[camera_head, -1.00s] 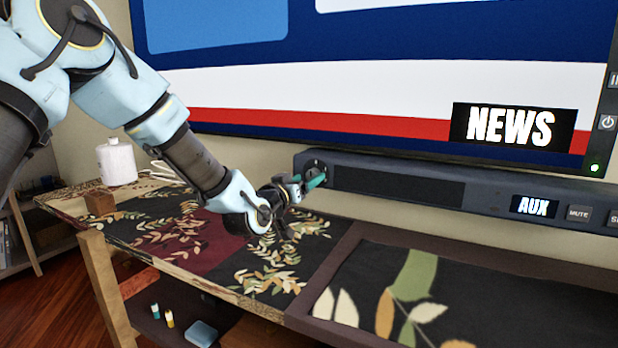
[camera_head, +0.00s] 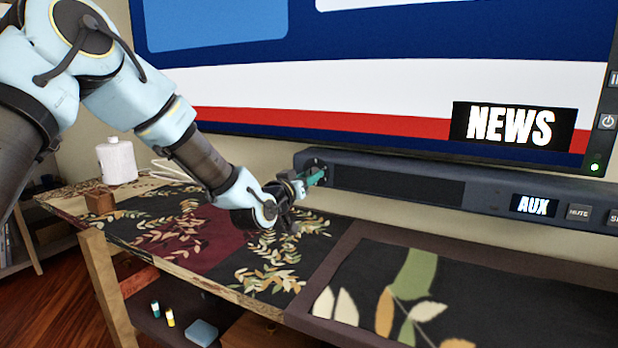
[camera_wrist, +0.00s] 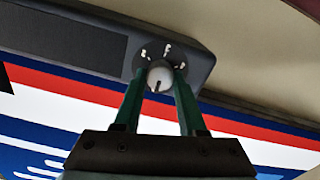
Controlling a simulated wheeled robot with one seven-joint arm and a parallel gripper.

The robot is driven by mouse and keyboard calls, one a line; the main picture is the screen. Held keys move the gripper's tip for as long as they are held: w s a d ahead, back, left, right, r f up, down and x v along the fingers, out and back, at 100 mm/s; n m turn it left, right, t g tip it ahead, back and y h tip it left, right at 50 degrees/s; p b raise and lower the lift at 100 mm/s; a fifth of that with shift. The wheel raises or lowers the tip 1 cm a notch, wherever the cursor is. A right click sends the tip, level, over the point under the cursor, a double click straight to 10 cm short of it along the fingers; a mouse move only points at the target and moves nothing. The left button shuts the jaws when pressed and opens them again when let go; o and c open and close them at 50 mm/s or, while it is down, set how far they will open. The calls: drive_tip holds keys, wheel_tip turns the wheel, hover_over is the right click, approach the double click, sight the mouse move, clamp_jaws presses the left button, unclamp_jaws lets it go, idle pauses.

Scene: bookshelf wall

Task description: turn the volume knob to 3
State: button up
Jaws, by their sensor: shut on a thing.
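The volume knob (camera_wrist: 160,77) is a small round light-grey knob with a dark pointer line, on a dark dial plate at the end of the soundbar (camera_head: 400,182). White marks stand around the dial, too small to read surely. In the wrist view the pointer line runs toward the lower part of the picture. My gripper (camera_wrist: 160,85) has its two green fingers on either side of the knob and is shut on it. In the head view my gripper (camera_head: 315,177) is at the soundbar's left end and hides most of the knob.
The TV screen (camera_head: 330,90) stands just above the soundbar. The patterned cabinet top (camera_head: 190,230) lies below my arm.

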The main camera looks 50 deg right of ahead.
clamp_jaws()
drive_tip(key=shift+f+b, duration=0.1)
drive_tip(key=shift+b, duration=0.25)
drive_tip(key=shift+m+b, duration=17.8)
drive_tip(key=shift+b, duration=0.65)
